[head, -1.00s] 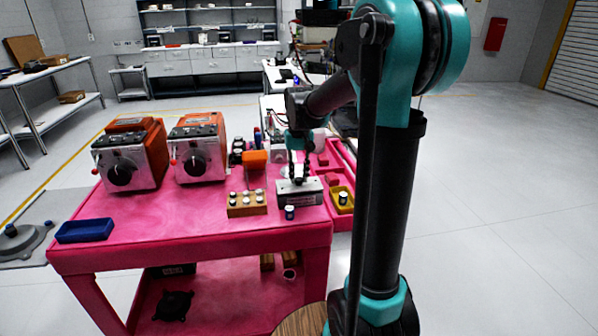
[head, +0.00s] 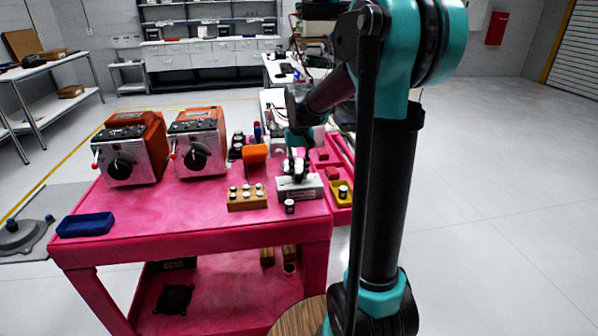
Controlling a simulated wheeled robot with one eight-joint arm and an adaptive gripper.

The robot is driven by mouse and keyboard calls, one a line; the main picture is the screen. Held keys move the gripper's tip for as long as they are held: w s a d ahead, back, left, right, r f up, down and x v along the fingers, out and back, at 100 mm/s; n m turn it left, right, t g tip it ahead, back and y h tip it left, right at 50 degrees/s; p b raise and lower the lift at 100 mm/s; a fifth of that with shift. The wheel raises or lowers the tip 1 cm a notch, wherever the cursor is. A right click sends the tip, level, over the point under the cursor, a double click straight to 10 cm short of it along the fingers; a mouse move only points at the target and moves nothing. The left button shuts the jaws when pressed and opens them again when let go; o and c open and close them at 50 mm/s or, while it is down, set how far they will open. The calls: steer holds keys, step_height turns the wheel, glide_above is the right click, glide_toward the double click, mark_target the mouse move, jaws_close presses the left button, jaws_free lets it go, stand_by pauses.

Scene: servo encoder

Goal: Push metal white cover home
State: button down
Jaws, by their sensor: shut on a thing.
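A pale grey-white block-like fixture (head: 309,190) stands on the pink cart top near its right front. My gripper (head: 298,173) points down over it, its dark fingers close together. A small white metallic piece, probably the white cover, shows between the fingertips at the fixture's top. It is too small to tell whether the piece is seated or slightly raised. A small dark cylinder with a pale top (head: 290,206) stands just in front of the fixture, apart from it.
A wooden block (head: 247,204) with several white-topped pieces sits left of the fixture. A yellow bin (head: 338,199) stands to its right. Two orange-and-grey machines (head: 131,160) and a blue tray (head: 85,226) are at the left. The cart's middle-left front is clear.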

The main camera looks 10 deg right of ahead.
steer(key=c, duration=1.2)
jaws_free()
steer(key=shift+c, duration=0.6)
steer(key=shift+r, duration=0.15)
steer(key=shift+r, duration=3.55)
steer(key=s+d+f+t, duration=0.2)
steer(key=s+f, duration=0.7)
steer(key=s, duration=0.2)
steer(key=s+d+f+t, duration=0.2)
steer(key=s+f, duration=0.7)
steer(key=s, duration=0.2)
